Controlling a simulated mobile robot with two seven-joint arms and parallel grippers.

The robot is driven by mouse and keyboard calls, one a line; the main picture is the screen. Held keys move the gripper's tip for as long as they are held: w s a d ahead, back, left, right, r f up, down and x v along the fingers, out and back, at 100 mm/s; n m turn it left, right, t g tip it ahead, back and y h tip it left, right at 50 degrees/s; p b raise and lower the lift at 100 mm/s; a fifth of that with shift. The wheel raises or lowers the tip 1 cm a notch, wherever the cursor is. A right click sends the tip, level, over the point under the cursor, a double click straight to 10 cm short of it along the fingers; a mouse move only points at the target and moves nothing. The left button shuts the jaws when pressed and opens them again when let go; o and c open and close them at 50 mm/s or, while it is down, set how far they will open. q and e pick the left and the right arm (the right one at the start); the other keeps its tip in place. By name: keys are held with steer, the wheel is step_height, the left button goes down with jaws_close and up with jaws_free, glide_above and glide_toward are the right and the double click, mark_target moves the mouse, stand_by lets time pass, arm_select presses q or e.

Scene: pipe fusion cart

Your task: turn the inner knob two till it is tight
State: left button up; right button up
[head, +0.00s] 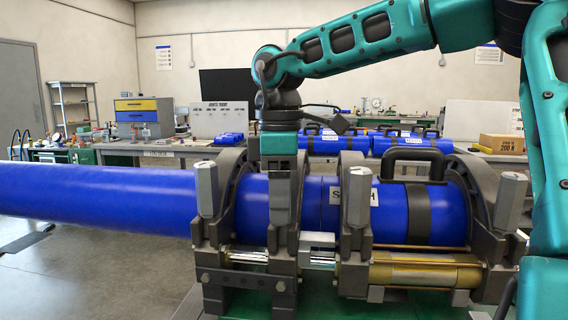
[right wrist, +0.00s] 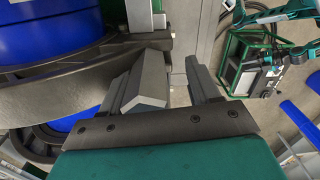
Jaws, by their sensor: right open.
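The fusion clamp (head: 290,262) holds a long blue pipe (head: 95,192) at the left and a shorter blue piece at the right. Grey six-sided knobs stand upright on it: a left outer knob (head: 207,188), an inner knob (head: 356,196) right of my gripper, and a right outer knob (head: 511,198). My right gripper (head: 284,215) points straight down over the other inner knob position and hides it in the head view. In the right wrist view, my open fingers (right wrist: 172,88) straddle a light grey faceted block, seemingly that knob (right wrist: 147,88), nearer the left finger. My left gripper is out of view.
A black handle (head: 418,156) rises from the right blue piece. A brass cylinder (head: 425,272) runs along the clamp's front. Floor (head: 95,265) is clear at the lower left.

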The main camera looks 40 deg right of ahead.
steer(key=shift+o, duration=1)
steer(key=shift+w+d+r, duration=0.15)
steer(key=shift+w+d, duration=0.05)
steer(key=shift+d, duration=0.1)
steer(key=shift+r, duration=0.1)
steer(key=r+p, duration=0.1)
steer(key=r, duration=0.1)
steer(key=r+p, duration=0.1)
steer(key=p, duration=0.1)
steer(key=r+p, duration=0.2)
steer(key=shift+w+d+r, duration=0.25)
steer(key=shift+w+r, duration=0.05)
steer(key=shift+s+a+f, duration=0.1)
steer(key=shift+a, duration=0.1)
